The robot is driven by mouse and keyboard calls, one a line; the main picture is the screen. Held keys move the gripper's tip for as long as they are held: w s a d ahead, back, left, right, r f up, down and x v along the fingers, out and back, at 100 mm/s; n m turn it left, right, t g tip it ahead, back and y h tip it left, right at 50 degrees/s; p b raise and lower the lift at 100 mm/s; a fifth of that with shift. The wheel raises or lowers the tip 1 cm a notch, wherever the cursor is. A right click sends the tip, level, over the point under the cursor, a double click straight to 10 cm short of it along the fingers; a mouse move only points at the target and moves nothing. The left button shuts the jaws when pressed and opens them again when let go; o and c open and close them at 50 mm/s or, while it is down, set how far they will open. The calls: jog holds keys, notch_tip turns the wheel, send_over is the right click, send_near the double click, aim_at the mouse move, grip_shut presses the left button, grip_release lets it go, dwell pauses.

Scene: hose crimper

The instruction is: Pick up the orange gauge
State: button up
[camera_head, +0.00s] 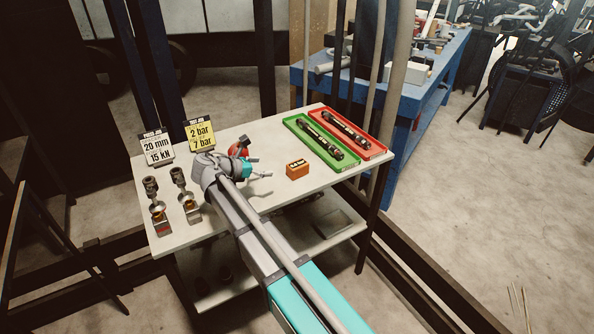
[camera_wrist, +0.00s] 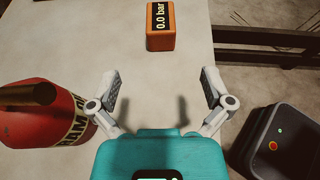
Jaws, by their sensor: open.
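The orange gauge (camera_head: 297,170) is a small block with a dark display, standing on the light table (camera_head: 275,196) right of my gripper in the head view. In the wrist view the gauge (camera_wrist: 161,35) is at the top centre, its display reading "0.0 bar". My gripper (camera_wrist: 161,83) is open and empty, its two fingers spread below the gauge in that view and apart from it. In the head view my gripper (camera_head: 262,168) is over the table, left of the gauge.
A red object (camera_wrist: 40,115) with lettering stands close to the left finger; it is partly hidden in the head view. A green tray (camera_head: 343,166) and a red tray (camera_head: 375,150) hold dark hoses. Signs (camera_head: 200,134) and metal fittings (camera_head: 153,192) stand at the left.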

aim_at(293, 166)
jog(key=shift+d, duration=0.1)
jog(key=b+x, duration=0.3)
jog(key=x, duration=0.4)
jog(key=shift+f, duration=0.25)
jog(key=shift+w+d+f, duration=0.15)
jog(key=shift+w+d, duration=0.3)
jog(key=shift+d, duration=0.1)
jog(key=shift+b+x, duration=1)
jog(key=shift+x, duration=0.95)
jog(key=shift+w+d+f, duration=0.25)
jog(key=shift+d+f, duration=0.05)
jog(key=shift+d, duration=0.2)
